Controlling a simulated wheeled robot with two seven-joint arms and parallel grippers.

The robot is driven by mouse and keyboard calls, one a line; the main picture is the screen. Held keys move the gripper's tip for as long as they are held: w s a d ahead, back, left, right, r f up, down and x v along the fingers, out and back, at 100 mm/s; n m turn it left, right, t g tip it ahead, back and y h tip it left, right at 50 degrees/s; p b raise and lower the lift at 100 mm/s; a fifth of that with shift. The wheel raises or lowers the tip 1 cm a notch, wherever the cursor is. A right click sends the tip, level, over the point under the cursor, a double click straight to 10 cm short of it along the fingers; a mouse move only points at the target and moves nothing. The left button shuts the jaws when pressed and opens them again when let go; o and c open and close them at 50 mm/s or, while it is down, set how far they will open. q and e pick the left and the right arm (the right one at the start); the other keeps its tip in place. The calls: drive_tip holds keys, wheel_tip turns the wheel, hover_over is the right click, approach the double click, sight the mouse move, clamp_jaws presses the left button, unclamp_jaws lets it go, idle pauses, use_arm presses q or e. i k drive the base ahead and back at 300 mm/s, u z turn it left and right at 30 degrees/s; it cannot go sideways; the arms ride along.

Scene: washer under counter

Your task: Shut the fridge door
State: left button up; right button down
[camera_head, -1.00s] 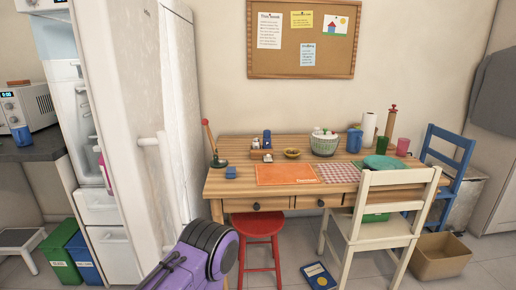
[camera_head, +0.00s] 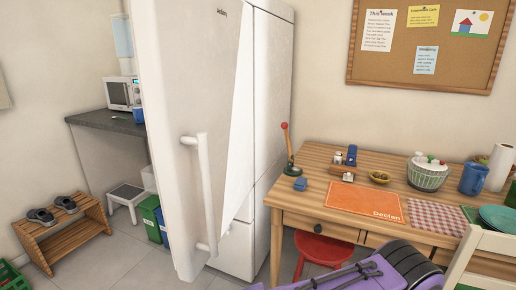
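The white fridge (camera_head: 272,110) stands in the middle left of the head view. Its tall door (camera_head: 188,75) is swung open toward me, with its outer face and long white vertical handle (camera_head: 207,195) showing. The fridge's inside is hidden behind the door. A purple and black part of my own arm shows at the bottom right, below the table and apart from the door. Neither gripper's fingers are in view.
A wooden table (camera_head: 300,205) with small items stands right of the fridge, with a red stool (camera_head: 322,250) under it. A shoe rack (camera_head: 62,235), grey step stool (camera_head: 127,196) and green bin (camera_head: 150,218) are at left. Floor (camera_head: 125,268) in front of the rack is clear.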

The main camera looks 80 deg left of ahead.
sight(194, 59)
drive_tip(key=i, duration=0.55)
drive_tip(key=u, duration=2.95)
